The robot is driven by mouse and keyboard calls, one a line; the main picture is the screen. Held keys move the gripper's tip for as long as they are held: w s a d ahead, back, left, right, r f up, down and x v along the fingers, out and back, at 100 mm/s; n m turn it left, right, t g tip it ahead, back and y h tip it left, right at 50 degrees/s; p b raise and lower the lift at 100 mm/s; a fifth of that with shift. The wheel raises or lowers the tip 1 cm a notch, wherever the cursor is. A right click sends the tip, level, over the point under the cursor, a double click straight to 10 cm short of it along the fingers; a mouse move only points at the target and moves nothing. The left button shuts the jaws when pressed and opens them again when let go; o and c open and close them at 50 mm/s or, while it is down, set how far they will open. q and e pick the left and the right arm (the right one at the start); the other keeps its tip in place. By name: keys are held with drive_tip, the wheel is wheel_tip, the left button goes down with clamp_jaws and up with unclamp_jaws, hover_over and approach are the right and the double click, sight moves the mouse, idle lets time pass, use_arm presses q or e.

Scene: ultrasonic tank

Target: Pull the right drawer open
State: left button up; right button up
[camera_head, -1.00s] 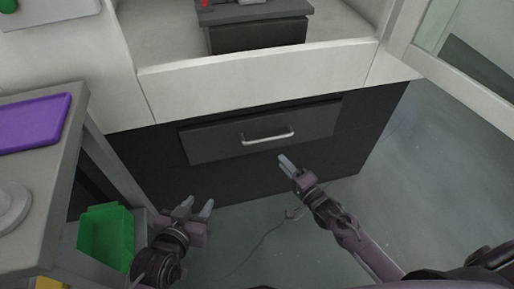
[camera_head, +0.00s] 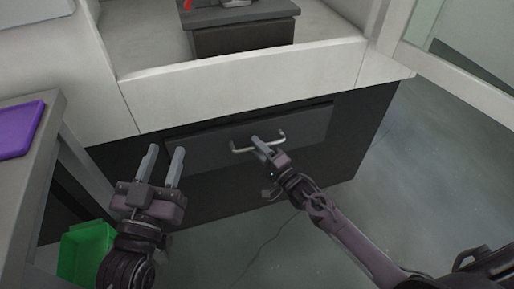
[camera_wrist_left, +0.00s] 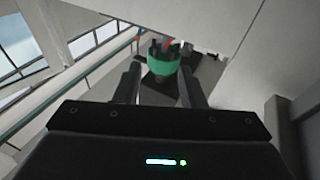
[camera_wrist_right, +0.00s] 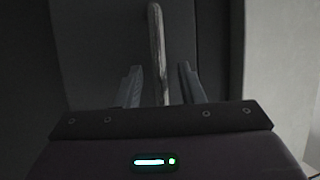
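One dark grey drawer (camera_head: 205,148) shows in the head view, in the dark cabinet under the white counter. It looks shut. Its pale bar handle (camera_head: 279,138) is partly covered by my right gripper (camera_head: 261,144). In the right wrist view the handle (camera_wrist_right: 157,45) stands upright between the two fingers of my right gripper (camera_wrist_right: 160,85). The fingers are apart, with a gap on each side of the bar. My left gripper (camera_head: 163,156) is open and empty, in front of the cabinet near the drawer's left end.
A grey side table with a purple tray (camera_head: 18,130) stands at the left, with a green bin (camera_head: 82,250) below it. A glass-panelled frame (camera_head: 450,60) is at the upper right. The left wrist view shows a green holder (camera_wrist_left: 164,64). Floor at the right is clear.

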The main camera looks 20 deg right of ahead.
drive_tip(key=shift+w+a, duration=0.1)
drive_tip(key=shift+w, duration=0.2)
clamp_jaws()
